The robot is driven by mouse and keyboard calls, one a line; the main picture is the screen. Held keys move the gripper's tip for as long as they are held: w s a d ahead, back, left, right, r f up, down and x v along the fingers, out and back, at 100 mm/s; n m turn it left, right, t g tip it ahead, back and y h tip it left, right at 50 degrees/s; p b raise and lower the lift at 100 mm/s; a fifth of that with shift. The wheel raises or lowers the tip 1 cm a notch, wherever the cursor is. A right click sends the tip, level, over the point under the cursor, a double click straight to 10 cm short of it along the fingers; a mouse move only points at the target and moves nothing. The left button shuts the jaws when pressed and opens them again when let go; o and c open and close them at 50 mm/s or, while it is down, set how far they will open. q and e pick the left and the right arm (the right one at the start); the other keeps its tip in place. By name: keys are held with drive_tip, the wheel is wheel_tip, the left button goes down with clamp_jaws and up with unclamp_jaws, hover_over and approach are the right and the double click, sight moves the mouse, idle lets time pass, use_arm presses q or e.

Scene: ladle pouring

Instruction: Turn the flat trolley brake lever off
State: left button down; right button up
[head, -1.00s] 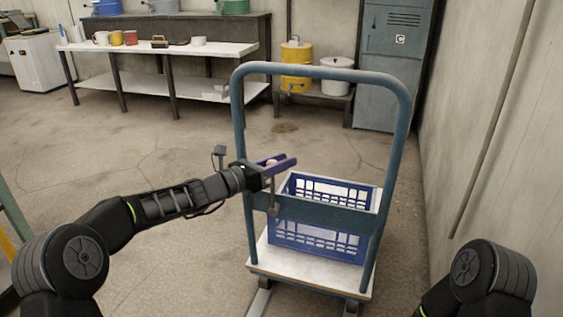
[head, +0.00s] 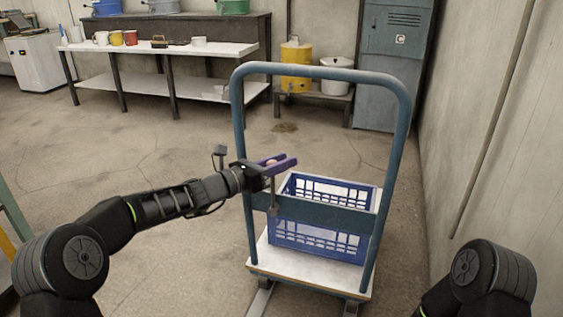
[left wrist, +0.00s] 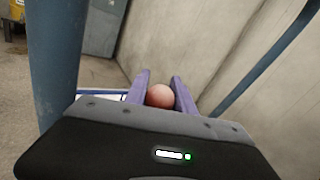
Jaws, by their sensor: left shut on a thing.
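The flat trolley has a blue tubular handle frame (head: 398,150) and a pale deck (head: 300,268). A reddish ball knob, which looks like the brake lever's end, sits between the purple fingers of my left gripper (head: 280,163) beside the frame's left post. In the left wrist view the knob (left wrist: 160,96) lies between both fingers of my left gripper (left wrist: 160,88), which is shut on it. A short thin rod (head: 272,200) shows below the gripper, in front of the crossbar (head: 325,216). My right gripper is out of view.
A blue crate (head: 325,188) stands on the trolley deck behind the crossbar. A wall (head: 490,130) runs close on the right. Open floor (head: 160,160) lies left of the trolley. A white bench (head: 150,58) with mugs, a yellow container (head: 296,66) and a locker (head: 388,75) stand farther back.

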use_arm(q)
drive_tip(key=s+d+f+m+y, duration=0.1)
drive_tip(key=d+f+m+y, duration=0.1)
drive_tip(key=d, duration=0.2)
drive_tip(key=s+d+f+m+g+y+p, duration=0.1)
drive_tip(key=d+m, duration=0.2)
drive_tip(key=d, duration=0.1)
drive_tip(key=shift+s+f+y, duration=0.3)
drive_tip(key=shift+f+y, duration=0.1)
idle(0.4)
drive_tip(key=c, duration=1.1)
unclamp_jaws()
drive_tip(key=shift+o, duration=0.2)
drive_tip(key=shift+a, duration=0.1)
